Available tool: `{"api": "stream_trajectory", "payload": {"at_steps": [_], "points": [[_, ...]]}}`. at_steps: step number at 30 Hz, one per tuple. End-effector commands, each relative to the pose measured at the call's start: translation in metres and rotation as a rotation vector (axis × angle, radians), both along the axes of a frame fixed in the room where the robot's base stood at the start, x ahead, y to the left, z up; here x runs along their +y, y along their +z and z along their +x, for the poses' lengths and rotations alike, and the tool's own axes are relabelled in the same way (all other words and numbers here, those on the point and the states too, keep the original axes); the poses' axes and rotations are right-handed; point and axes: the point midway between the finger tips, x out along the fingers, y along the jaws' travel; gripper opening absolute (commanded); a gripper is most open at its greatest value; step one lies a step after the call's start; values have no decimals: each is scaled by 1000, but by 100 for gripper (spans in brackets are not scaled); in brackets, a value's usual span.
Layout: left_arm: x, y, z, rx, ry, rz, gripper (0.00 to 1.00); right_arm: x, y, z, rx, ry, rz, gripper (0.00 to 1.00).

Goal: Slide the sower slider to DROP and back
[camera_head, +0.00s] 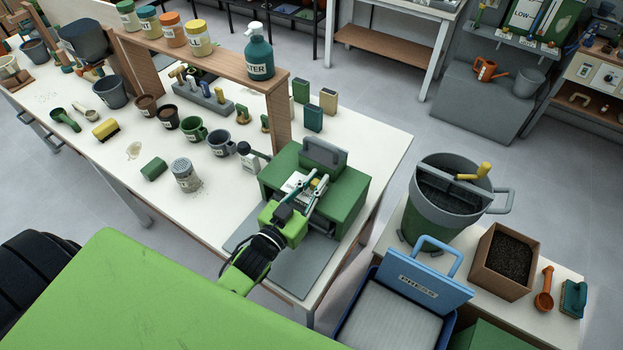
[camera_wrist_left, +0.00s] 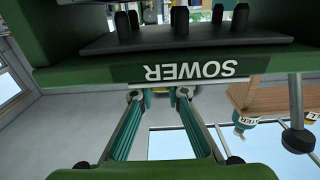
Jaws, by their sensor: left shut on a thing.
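The sower (camera_head: 347,210) is a green box-shaped machine with a grey top part, near the right end of the white bench. Its SOWER label (camera_wrist_left: 195,71) appears upside down in the left wrist view. My left gripper (camera_head: 309,182) reaches onto the sower from the front. Its two teal fingers are shut on the sower slider, which is mostly hidden between the fingertips. The fingertips show just beyond the label edge in the left wrist view (camera_wrist_left: 161,93). The DROP marking cannot be read. My right gripper is not in view.
A wooden shelf (camera_head: 200,62) with jars and a teal pump bottle (camera_head: 259,55) rises behind.

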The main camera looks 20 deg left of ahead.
Motion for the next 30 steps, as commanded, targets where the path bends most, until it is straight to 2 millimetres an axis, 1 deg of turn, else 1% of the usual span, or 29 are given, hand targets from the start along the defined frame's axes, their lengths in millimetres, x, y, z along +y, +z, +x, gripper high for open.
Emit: {"api": "stream_trajectory", "payload": {"at_steps": [1,2,3,12,16,20,27,30], "points": [[-3,-1,-1,2,-4,-3,19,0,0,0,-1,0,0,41],[-3,-1,-1,2,-4,-3,27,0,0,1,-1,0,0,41],[-2,-1,-1,2,-4,-3,32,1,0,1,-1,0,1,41],[-1,-1,-1,1,-2,-2,32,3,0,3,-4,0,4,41],[0,-2,-8,3,-2,-2,32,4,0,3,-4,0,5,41],[2,-3,-28,5,-2,-1,32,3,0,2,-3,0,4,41],[9,-2,-78,6,-3,-1,32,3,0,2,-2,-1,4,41],[11,-2,-95,5,-3,0,32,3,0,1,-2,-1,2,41]]}}
